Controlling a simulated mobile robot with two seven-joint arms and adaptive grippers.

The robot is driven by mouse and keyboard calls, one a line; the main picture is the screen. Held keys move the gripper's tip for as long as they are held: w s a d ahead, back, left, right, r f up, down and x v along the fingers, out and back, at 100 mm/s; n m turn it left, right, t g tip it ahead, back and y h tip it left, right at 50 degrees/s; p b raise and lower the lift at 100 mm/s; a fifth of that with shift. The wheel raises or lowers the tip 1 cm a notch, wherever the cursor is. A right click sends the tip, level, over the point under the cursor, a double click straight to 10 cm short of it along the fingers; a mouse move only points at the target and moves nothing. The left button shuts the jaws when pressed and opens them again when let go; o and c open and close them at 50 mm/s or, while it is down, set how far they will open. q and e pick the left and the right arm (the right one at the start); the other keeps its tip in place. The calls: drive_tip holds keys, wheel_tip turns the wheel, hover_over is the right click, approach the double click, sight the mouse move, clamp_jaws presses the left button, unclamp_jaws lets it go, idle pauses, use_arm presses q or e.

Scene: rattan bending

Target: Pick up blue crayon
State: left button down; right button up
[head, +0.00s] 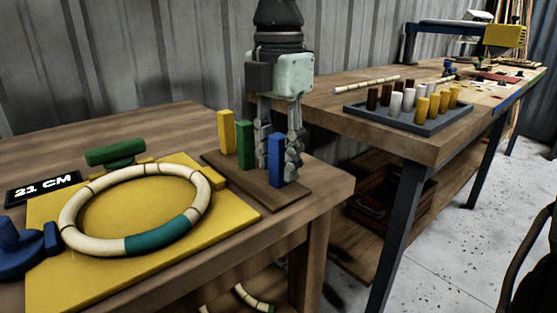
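The blue crayon (276,161) is a blue block standing upright at the near end of a dark wooden holder (262,192). A green crayon (245,150) and a yellow crayon (226,131) stand behind it in a row. My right gripper (281,160) points straight down over the holder. Its fingers are apart, one on each side of the blue crayon in the picture. I cannot tell whether either finger touches it. The crayon still stands at the holder. My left gripper is not in view.
A ring of pale rattan (78,202) with a teal section lies on a yellow board (232,221). A green cylinder (115,153), a "21 CM" display (43,188) and a blue fixture (18,255) are around it. A second table holds a grey tray (380,118) of pegs.

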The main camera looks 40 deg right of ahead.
sight(278, 135)
clamp_jaws()
drive_tip(key=shift+r, duration=0.1)
